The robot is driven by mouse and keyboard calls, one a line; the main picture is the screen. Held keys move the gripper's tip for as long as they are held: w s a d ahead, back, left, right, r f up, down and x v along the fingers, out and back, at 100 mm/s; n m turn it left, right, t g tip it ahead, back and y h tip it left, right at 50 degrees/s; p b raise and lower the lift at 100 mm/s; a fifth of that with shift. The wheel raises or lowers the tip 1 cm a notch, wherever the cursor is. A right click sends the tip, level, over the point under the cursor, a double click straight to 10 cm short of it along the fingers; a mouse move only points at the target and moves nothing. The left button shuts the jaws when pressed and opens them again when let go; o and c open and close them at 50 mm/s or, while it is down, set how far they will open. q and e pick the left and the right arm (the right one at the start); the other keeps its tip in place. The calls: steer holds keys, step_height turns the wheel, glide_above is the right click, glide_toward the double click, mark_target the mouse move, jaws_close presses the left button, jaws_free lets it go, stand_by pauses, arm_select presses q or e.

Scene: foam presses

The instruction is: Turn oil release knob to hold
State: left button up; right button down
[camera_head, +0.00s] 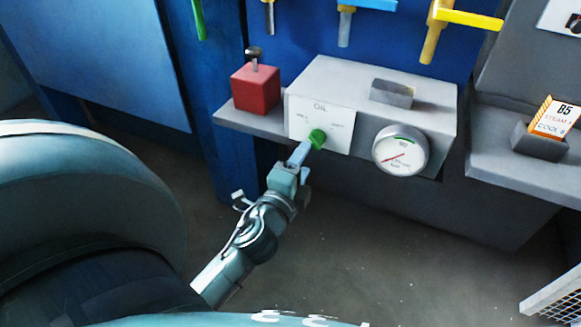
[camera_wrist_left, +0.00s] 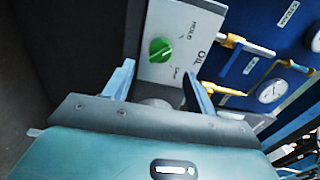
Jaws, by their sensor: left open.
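The oil release knob (camera_head: 317,138) is green and sits on a white plate (camera_head: 337,117) marked OIL, on the front of a grey box (camera_head: 330,75). In the left wrist view the knob (camera_wrist_left: 161,50) shows on the plate, with HOLD lettered to one side of it and another, unclear label on the other. My left gripper (camera_head: 304,152) is in front of the plate, close to the knob. In the left wrist view its two fingers (camera_wrist_left: 160,82) are spread apart, with the knob beyond the gap between them. My right gripper is not seen.
A round gauge (camera_head: 400,149) is right of the plate on the same box. A red block (camera_head: 255,88) with a metal pin stands on the ledge at left. Coloured pipe handles (camera_head: 465,17) hang above. A card (camera_head: 556,117) stands on the right-hand shelf. Open floor lies below.

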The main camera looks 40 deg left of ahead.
arm_select(q)
steer(key=b+v, duration=0.1)
steer(key=v, duration=0.5)
steer(key=shift+s, duration=0.25)
